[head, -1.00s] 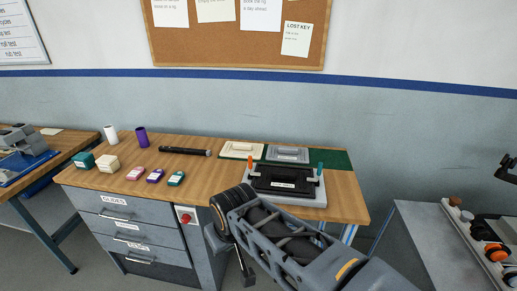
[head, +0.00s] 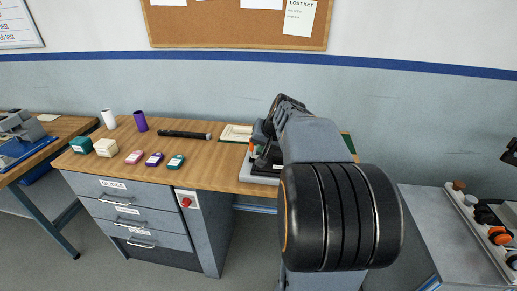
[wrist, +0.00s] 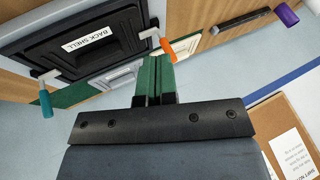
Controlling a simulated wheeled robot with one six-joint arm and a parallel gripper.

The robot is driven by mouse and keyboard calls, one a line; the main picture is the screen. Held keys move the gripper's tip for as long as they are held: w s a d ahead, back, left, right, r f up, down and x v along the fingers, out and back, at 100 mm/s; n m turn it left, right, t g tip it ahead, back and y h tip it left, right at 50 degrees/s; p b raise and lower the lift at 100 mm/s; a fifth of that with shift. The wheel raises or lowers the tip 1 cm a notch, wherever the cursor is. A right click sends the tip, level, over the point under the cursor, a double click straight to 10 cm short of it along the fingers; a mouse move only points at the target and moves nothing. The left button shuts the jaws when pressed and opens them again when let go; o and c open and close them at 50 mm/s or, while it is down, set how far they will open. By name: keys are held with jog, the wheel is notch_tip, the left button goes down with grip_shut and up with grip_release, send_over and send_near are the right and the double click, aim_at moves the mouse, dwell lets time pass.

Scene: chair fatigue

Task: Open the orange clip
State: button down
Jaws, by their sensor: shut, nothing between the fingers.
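The orange clip (wrist: 166,45) shows in the wrist view as an orange handle on a pale metal lever at the edge of a black shell (wrist: 105,50) labelled BACK SHELL. In the head view a small part of the orange clip (head: 251,146) shows beside my arm. My gripper (wrist: 154,60) is shut and empty, its tips very close to the orange handle in the picture; I cannot tell if they touch. In the head view my arm hides most of the shell and its fixture (head: 258,176).
A teal clip (wrist: 45,100) is at the shell's other side. A corkboard (head: 200,28) hangs behind.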

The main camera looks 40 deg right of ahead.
jog(key=d+m+t, duration=0.1)
jog(key=d+m, duration=0.1)
jog(key=d, duration=0.6)
jog(key=shift+w+r+h, duration=0.15)
jog(key=shift+w+h, duration=0.25)
jog(key=shift+w, duration=0.05)
jog(key=x, duration=0.9)
jog(key=shift+w+a+f, duration=0.1)
jog(key=shift+w+f, duration=0.1)
jog(key=shift+f, duration=0.05)
jog(key=shift+w+a+f+p, duration=0.1)
jog(key=shift+w+a+p, duration=0.35)
jog(key=shift+w, duration=0.15)
jog(key=shift+w+a+p, duration=0.35)
jog(key=shift+w+p, duration=0.05)
jog(key=shift+w, duration=0.25)
jog(key=shift+w+a, duration=0.35)
jog(key=shift+w, duration=0.15)
jog(key=shift+p, duration=0.45)
